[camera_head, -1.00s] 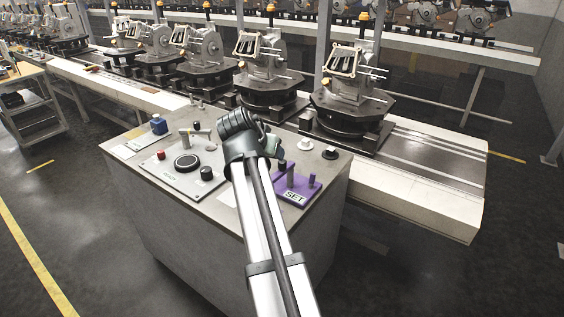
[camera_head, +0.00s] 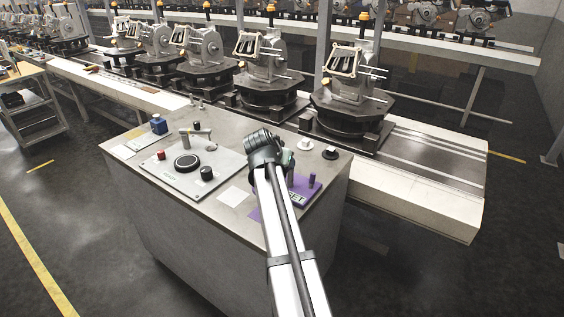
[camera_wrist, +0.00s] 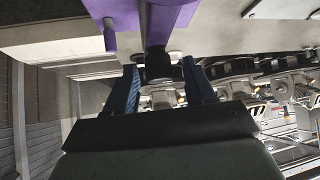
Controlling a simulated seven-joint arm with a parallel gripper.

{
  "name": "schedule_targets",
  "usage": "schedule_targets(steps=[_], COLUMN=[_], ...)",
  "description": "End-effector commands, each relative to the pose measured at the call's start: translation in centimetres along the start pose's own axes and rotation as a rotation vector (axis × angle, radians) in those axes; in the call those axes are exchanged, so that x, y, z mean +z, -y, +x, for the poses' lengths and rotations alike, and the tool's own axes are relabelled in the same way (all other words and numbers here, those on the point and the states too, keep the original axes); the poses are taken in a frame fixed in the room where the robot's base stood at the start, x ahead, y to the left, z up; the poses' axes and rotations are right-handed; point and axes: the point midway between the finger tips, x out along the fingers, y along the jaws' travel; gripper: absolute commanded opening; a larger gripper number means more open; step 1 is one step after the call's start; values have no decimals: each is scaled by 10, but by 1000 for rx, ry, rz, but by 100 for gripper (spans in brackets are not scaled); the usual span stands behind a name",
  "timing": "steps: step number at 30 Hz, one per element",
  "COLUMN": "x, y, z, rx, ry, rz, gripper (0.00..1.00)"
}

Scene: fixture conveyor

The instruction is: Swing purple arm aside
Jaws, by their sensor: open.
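The purple fixture plate marked SET (camera_head: 299,194) sits on the right part of the console top, partly hidden behind my arm. A short purple post (camera_head: 312,180) stands on its right side. In the wrist view the purple plate (camera_wrist: 187,10) is at the top, with a purple post (camera_wrist: 110,36) at its left. The purple arm (camera_wrist: 158,25) reaches down from the plate to a dark end (camera_wrist: 158,65). My gripper (camera_wrist: 163,66) is open, its blue fingers on either side of that dark end. Contact cannot be told. In the head view the fingers are hidden.
A grey button panel (camera_head: 188,168) with a black button (camera_head: 186,161) and knobs lies left of my arm. White (camera_head: 305,144) and black (camera_head: 330,153) buttons sit behind the purple plate. The conveyor (camera_head: 425,155) with machine fixtures runs behind the console (camera_head: 165,205).

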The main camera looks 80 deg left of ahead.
Motion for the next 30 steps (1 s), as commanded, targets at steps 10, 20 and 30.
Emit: schedule_targets(steps=[10,20,30], x=[0,0,0], y=[0,0,0], z=[4,4,4], rx=[0,0,-1], ry=[-1,0,-1], rz=[0,0,0], gripper=[54,26,0])
